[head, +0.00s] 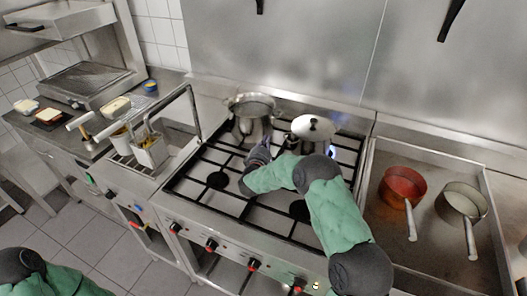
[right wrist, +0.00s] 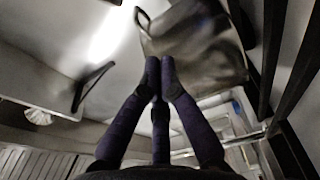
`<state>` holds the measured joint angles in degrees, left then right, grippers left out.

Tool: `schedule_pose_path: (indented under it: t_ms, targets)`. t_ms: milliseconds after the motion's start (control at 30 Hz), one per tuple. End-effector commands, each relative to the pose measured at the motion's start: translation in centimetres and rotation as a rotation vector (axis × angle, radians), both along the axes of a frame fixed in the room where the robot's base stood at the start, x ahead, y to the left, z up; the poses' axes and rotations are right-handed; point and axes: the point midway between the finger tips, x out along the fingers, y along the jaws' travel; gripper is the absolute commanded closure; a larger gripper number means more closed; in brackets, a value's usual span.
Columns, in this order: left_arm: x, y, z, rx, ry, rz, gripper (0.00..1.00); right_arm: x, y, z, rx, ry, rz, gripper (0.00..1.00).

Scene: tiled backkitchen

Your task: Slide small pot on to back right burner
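A silver open pot (head: 251,103) with side handles stands at the back left of the gas stove (head: 222,214). A pot with a shiny domed lid (head: 312,126) stands at the back right, partly hidden by my right arm. Which of them is the small pot is unclear. My right gripper (head: 262,148) is low over the grates, just in front of the open pot. In the right wrist view its fingertips (right wrist: 160,66) are together with nothing between them, and a metal pot (right wrist: 200,50) is just beyond; contact is unclear. My left gripper is out of view.
A red saucepan (head: 402,186) and a pale saucepan (head: 464,202) stand on the counter at right. A fryer basket (head: 150,152) with a raised handle is left of the stove. A bluish glow shows beside the lidded pot. The front left grates are clear.

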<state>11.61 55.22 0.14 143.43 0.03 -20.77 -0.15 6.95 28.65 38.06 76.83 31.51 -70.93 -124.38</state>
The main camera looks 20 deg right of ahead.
Motion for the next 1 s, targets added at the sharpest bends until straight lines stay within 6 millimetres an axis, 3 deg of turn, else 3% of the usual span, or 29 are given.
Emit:
schedule_pose_path:
  t_ms: [100,400,867,1000]
  targets:
    - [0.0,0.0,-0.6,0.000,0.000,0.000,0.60,1.7,-1.5,-0.2,0.000,-0.002,-0.002,1.00]
    - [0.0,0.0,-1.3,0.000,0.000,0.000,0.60,0.0,-4.5,-0.1,0.000,0.000,-0.001,1.00]
    - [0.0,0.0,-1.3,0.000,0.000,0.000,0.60,-0.2,-5.0,0.0,0.000,0.000,0.000,1.00]
    - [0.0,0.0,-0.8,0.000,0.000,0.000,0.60,-1.1,-7.0,0.1,0.000,0.001,-0.004,1.00]
